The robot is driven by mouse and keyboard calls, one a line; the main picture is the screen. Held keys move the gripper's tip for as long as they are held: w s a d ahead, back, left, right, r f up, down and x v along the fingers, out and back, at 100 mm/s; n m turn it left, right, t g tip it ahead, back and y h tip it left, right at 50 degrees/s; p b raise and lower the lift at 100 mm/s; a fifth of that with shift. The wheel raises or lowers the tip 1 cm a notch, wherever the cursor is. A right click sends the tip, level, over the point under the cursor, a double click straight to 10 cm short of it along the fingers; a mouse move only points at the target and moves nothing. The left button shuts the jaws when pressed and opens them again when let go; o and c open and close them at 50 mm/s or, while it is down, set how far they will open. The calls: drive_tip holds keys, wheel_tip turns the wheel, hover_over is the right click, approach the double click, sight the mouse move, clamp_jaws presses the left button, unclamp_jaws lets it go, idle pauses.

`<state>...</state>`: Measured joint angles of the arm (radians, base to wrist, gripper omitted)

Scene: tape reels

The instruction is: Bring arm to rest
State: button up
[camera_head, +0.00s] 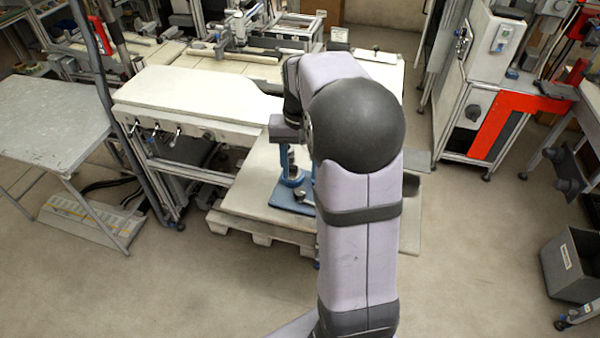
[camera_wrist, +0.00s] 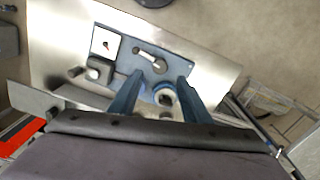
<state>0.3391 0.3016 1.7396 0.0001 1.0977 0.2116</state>
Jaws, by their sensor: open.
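My gripper (camera_wrist: 160,92) is open, with its two blue fingers spread in the wrist view. Its fingers point down over a blue fixture plate (camera_wrist: 128,58) that has a slot, a small white square and a dark block on it. A round, pale and blue part (camera_wrist: 165,98) shows between the fingers; I cannot tell whether they touch it. In the head view the blue plate (camera_head: 291,201) lies below my gripper (camera_head: 298,165), partly hidden behind my arm. My arm stands bent over the table, and its links hide much of the right side of the fixture.
The fixture sits on a pale tabletop (camera_head: 252,190) above a wooden pallet (camera_head: 262,228). A white bench (camera_head: 195,92) stands behind left, and a grey table (camera_head: 45,120) at far left. A red and white machine (camera_head: 497,125) and a grey bin (camera_head: 575,265) stand right, with open floor between.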

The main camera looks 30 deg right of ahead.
idle(0.3)
drive_tip(key=s+a+f+n, duration=0.3)
drive_tip(key=s+a+f, duration=0.1)
drive_tip(key=s+a, duration=0.35)
drive_tip(key=s+a+f+n, duration=0.3)
drive_tip(key=s+a, duration=0.3)
drive_tip(key=s, duration=0.3)
wheel_tip(320, 180, down, 33)
drive_tip(key=b, duration=3.2)
drive_tip(key=shift+r, duration=0.2)
